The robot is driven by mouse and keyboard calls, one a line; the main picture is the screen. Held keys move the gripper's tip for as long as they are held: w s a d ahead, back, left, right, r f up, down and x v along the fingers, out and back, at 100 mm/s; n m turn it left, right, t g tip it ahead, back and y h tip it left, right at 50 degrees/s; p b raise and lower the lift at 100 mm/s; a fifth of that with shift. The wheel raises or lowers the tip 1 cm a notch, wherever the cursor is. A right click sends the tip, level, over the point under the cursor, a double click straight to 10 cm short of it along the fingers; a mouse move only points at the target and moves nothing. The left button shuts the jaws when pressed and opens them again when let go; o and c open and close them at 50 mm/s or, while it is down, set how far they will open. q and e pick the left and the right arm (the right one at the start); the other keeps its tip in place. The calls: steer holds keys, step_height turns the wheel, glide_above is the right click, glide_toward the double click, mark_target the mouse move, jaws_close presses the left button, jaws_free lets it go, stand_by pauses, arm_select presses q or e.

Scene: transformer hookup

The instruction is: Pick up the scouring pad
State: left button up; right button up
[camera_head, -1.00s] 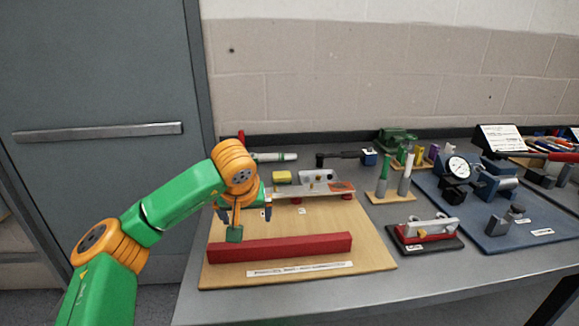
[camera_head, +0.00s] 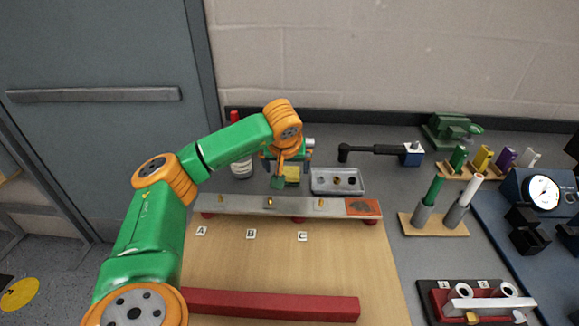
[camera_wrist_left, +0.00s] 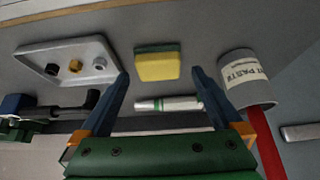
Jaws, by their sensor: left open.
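The scouring pad (camera_head: 292,174) is a small yellow block at the back of the bench, beside a grey tray. In the left wrist view the pad (camera_wrist_left: 157,66) shows its yellow body and a green layer along one edge. My left gripper (camera_wrist_left: 160,76) is open, with its blue fingertips on either side of the pad in that view. A gap shows between each fingertip and the pad; I cannot tell the height left between them. In the head view my left gripper (camera_head: 287,158) partly hides the pad. My right gripper is not in view.
The grey tray (camera_head: 319,187) holds a few small nuts. A paste tin (camera_wrist_left: 247,80) and a white marker-like tube (camera_wrist_left: 168,104) lie near the fingers. A metal bar (camera_head: 235,204) runs in front of the pad. A black-handled tool (camera_head: 370,150) lies to the right.

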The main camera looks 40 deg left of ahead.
mark_target(288, 171)
arm_select(q)
steer(key=x, duration=0.2)
steer(key=shift+w+a+f, duration=0.15)
steer(key=shift+w+f, duration=0.05)
steer(key=shift+f, duration=0.05)
steer(key=shift+w+f, duration=0.15)
steer(key=shift+w, duration=0.05)
steer(key=shift+s, duration=0.15)
steer(key=c, duration=1.2)
steer(key=shift+c, duration=0.2)
steer(key=shift+r, duration=0.25)
